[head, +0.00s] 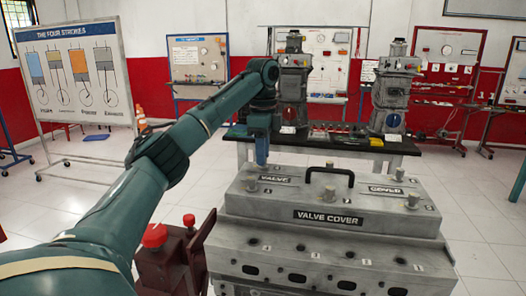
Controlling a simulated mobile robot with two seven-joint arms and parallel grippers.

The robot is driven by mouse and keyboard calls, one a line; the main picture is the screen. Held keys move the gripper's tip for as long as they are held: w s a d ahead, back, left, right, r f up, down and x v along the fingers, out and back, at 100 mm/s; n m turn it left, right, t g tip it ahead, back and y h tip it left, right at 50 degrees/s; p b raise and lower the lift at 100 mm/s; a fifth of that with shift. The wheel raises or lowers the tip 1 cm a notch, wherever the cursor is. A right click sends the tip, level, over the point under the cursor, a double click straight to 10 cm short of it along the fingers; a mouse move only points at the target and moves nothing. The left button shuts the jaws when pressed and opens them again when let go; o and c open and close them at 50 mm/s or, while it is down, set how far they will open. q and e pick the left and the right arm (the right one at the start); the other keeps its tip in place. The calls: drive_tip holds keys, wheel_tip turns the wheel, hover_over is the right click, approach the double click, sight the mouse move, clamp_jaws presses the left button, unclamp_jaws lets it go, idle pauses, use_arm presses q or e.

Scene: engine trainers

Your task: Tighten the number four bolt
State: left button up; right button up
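The grey valve cover (270,206) lies on the engine block (235,240) in front of me, with a black handle on top. Several bolts stand on it: one at front left (251,184), one at front middle (329,193), one at front right (412,200), one at back middle (329,167) and one at back right (399,173). The small number labels are too small to read, so I cannot tell which bolt is number four. My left gripper (262,160) points down over the cover's back left corner. Its fingers look narrow, and I cannot tell whether they hold or touch a bolt there. My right gripper is out of view.
A dark red stand with red knobs (154,236) is close at lower left. A black workbench (350,146) with two engine units (293,85) (392,95) stands behind the cover. A four-strokes board (75,75) is at left. White floor is free at right.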

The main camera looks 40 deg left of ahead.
use_arm(q)
drive_tip(key=shift+o, duration=0.8)
wheel_tip(320, 180, up, 13)
drive_tip(key=shift+r, duration=0.15)
idle(0.5)
